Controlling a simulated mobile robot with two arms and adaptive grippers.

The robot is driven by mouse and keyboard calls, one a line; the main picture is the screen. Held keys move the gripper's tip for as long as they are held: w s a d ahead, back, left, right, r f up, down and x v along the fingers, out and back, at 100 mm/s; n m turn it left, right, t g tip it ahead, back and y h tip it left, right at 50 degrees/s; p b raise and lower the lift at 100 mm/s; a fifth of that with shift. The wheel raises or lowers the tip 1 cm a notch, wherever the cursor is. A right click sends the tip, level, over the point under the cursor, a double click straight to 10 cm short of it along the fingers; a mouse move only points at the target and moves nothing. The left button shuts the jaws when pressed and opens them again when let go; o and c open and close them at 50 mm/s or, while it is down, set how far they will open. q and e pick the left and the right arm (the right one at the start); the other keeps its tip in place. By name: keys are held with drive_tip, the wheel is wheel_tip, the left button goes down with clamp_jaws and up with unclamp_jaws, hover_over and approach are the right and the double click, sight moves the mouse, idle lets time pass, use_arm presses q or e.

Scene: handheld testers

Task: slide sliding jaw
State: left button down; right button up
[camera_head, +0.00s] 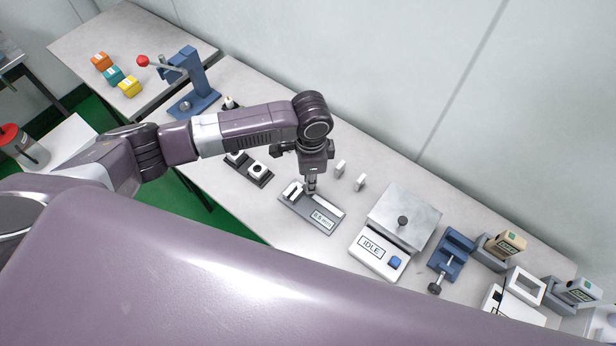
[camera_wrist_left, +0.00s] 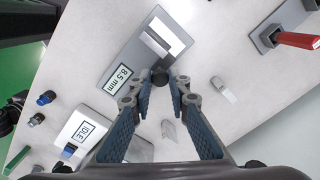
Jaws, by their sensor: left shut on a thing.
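The handheld gauge is a grey base plate (camera_head: 296,213) on the table with a display (camera_head: 322,218) and white jaw pieces (camera_head: 294,190) at its left end. The wrist view shows the plate (camera_wrist_left: 133,60), the white jaws (camera_wrist_left: 164,38) with a dark gap between them, and the display (camera_wrist_left: 117,78) reading 8.5 mm. My left gripper (camera_head: 310,190) reaches down onto the plate from above. In the wrist view its fingertips (camera_wrist_left: 160,80) are shut on a dark round knob (camera_wrist_left: 160,75) beside the jaws. The fingers partly hide the knob's attachment. My right gripper is not in view.
Two small white blocks (camera_head: 340,167) (camera_head: 360,182) stand just behind the gauge. A scale reading IDLE (camera_head: 372,246) and a blue clamp (camera_head: 448,255) are to the right. A dark holder (camera_head: 260,178) is to the left, with a blue lever press (camera_head: 190,90) farther back.

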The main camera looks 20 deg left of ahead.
use_arm(q)
drive_tip(key=shift+s+d+r+p, duration=0.1)
drive_tip(key=shift+s+d+p, duration=0.15)
drive_tip(key=shift+d, duration=0.35)
drive_tip(key=shift+s+d+r+p, duration=0.15)
drive_tip(key=shift+d+p, duration=0.15)
drive_tip(key=shift+d, duration=0.3)
drive_tip(key=shift+d+f, duration=0.1)
drive_tip(key=shift+f, duration=0.1)
drive_tip(key=c, duration=1.8)
unclamp_jaws()
drive_tip(key=shift+r, duration=0.1)
wheel_tip(320, 180, up, 12)
drive_tip(key=shift+f, duration=0.1)
